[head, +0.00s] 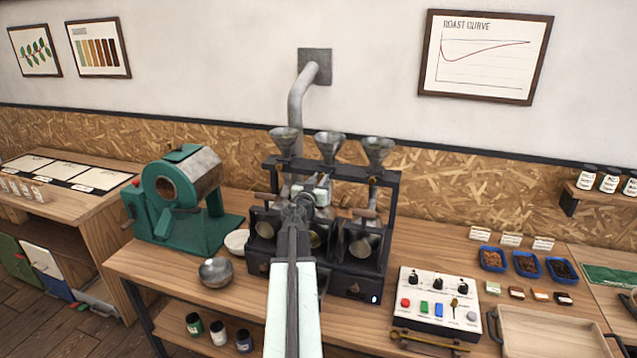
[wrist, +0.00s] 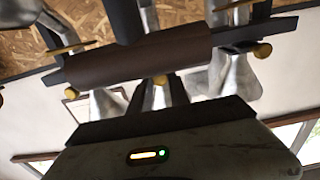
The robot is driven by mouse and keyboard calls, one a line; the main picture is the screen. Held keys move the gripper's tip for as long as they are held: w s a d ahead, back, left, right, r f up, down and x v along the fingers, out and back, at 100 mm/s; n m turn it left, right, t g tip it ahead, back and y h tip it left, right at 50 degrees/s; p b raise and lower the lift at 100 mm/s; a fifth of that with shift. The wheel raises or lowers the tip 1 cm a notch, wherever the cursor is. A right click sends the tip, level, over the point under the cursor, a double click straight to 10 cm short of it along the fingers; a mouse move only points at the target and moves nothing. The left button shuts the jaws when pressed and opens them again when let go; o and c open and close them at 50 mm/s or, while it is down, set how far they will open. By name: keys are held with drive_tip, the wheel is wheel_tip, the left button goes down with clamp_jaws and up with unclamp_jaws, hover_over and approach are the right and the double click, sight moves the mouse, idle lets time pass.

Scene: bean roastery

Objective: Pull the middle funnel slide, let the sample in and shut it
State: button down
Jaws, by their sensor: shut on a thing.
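The middle funnel (head: 330,145) stands upright between the left funnel (head: 284,138) and the right funnel (head: 377,152) on the dark sample roaster (head: 370,280). In the wrist view the picture is upside down, and the middle funnel (wrist: 158,98) shows behind my fingers. My gripper (wrist: 160,84) is shut on the brass knob (wrist: 159,79) of the middle slide, below that funnel. How far the slide is out is hidden. In the head view my arm covers the roaster's middle, and the fingertips are not clear. The right slide's knob (wrist: 262,50) is apart from my gripper.
A brown cylindrical handle (wrist: 140,60) lies close to my fingers. The green roaster (head: 180,195), a metal bowl (head: 216,272) and a white dish (head: 237,241) are left. A control box (head: 438,300) and a wooden tray (head: 555,335) are right.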

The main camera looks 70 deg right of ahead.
drive_tip(key=d, duration=0.2)
drive_tip(key=shift+w+d, duration=0.1)
drive_tip(key=shift+d, duration=0.2)
drive_tip(key=shift+a+r, duration=0.1)
drive_tip(key=c, duration=1.2)
unclamp_jaws()
drive_tip(key=shift+c, duration=0.2)
drive_tip(key=a, duration=0.7)
drive_tip(key=shift+s+a, duration=0.25)
drive_tip(key=shift+a, duration=0.1)
